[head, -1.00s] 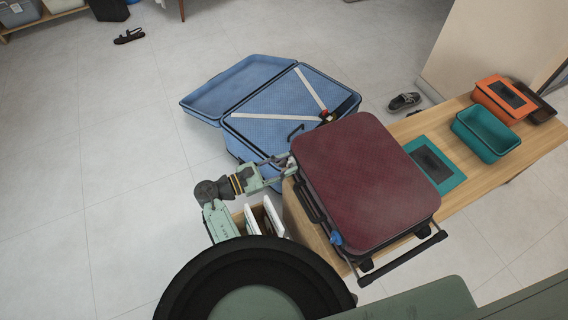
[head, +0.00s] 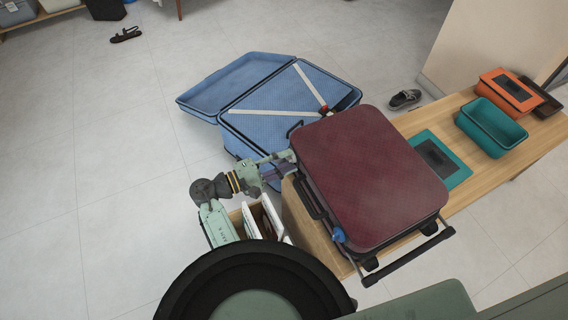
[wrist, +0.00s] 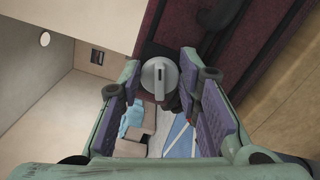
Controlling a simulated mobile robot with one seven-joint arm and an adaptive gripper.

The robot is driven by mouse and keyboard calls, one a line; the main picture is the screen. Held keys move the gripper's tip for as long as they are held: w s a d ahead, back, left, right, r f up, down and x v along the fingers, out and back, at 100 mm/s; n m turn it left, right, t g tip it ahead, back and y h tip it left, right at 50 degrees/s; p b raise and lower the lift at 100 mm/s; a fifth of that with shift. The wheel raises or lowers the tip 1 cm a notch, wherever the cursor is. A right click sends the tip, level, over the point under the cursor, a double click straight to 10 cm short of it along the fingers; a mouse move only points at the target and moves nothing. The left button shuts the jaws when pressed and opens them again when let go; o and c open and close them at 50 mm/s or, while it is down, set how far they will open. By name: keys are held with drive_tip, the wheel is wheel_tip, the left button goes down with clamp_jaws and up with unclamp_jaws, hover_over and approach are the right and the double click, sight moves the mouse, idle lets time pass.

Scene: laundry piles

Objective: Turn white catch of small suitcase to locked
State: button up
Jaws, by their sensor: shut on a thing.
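The small suitcase (head: 370,175) is dark red and lies flat on the wooden bench, its side facing my arm. The white catch (wrist: 158,75) shows in the wrist view as a round pale grey knob with a raised bar, on the suitcase's side. My gripper (head: 281,164) is at the suitcase's left side in the head view. In the wrist view its purple-padded fingers stand on both sides of the catch, and it is shut on it. The head view hides the catch behind my fingers. A blue catch (head: 339,235) sits nearer the suitcase's front corner.
An open blue suitcase (head: 250,90) lies on the floor behind. A box with upright folders (head: 262,219) stands below my arm. The wooden bench (head: 460,122) also bears a teal tray (head: 490,124), a teal-framed panel (head: 440,160) and an orange box (head: 508,92).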

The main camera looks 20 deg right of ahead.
drive_tip(key=shift+f+m+b, duration=0.15)
drive_tip(key=shift+m+b, duration=0.6)
drive_tip(key=shift+m, duration=0.25)
drive_tip(key=shift+f+m+b, duration=0.1)
drive_tip(key=shift+m+b, duration=0.6)
drive_tip(key=shift+m, duration=0.3)
drive_tip(key=o, duration=1)
drive_tip(key=shift+o, duration=0.2)
drive_tip(key=s+a, duration=0.2)
drive_tip(key=a, duration=1)
drive_tip(key=shift+s, duration=0.2)
drive_tip(key=shift+d, duration=0.1)
